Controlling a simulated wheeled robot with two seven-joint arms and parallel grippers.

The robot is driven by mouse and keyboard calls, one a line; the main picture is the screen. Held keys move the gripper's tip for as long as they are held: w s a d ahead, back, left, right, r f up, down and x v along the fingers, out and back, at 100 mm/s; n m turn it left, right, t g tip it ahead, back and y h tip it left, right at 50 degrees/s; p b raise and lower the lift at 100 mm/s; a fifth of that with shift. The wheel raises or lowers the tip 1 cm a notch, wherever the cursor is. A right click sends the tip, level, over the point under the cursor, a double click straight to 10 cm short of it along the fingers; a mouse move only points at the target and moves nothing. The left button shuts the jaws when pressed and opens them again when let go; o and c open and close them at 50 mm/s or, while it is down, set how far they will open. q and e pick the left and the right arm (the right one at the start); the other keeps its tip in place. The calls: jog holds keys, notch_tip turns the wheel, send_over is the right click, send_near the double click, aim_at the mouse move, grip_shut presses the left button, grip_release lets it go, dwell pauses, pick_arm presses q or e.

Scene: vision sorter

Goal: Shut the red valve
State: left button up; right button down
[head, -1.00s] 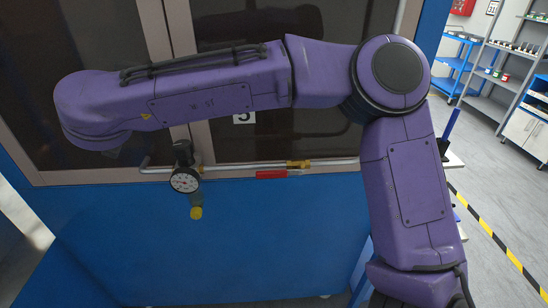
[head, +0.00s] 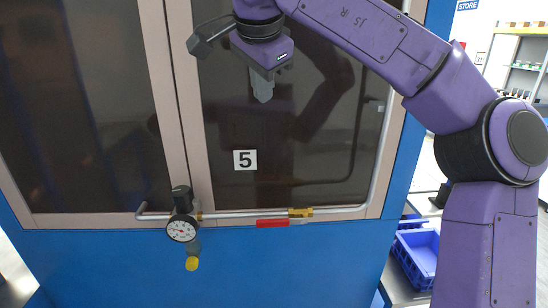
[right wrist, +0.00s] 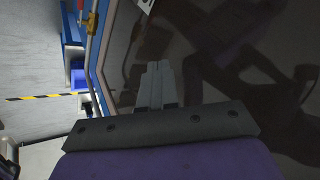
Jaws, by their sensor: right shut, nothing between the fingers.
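The red valve has a red lever handle (head: 272,223) lying lengthwise just below a silver pipe (head: 237,214). Its brass body (head: 300,212) sits on the pipe at the handle's right end. In the right wrist view the brass body (right wrist: 91,24) shows at the upper left, with the red handle (right wrist: 80,5) at the top edge. My right gripper (head: 264,95) is shut and empty, pointing down in front of the dark glass, well above the valve in the head view. The closed fingertips (right wrist: 157,68) also show in the right wrist view. My left gripper is not in view.
A dial gauge (head: 181,229) with a black knob (head: 181,194) and a yellow cap (head: 192,263) is on the pipe left of the valve. The blue panel (head: 290,270) below is clear. A blue crate (head: 415,255) stands at the right.

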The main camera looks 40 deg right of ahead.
aim_at(270, 220)
jog(key=s+f+m+g+y+b, duration=0.1)
jog(key=f+m+b, duration=0.1)
jog(key=f, duration=0.5)
jog(key=s+f+m+g+y+b, duration=0.1)
jog(key=f+m+g+b, duration=0.1)
jog(key=f, duration=0.6)
jog(key=s+f+m+g+y+b, duration=0.1)
jog(key=f+m+g+y+b, duration=0.1)
jog(key=f, duration=0.6)
jog(key=shift+a+m, duration=0.3)
jog(key=shift+m, duration=0.3)
jog(key=shift+f, duration=0.6)
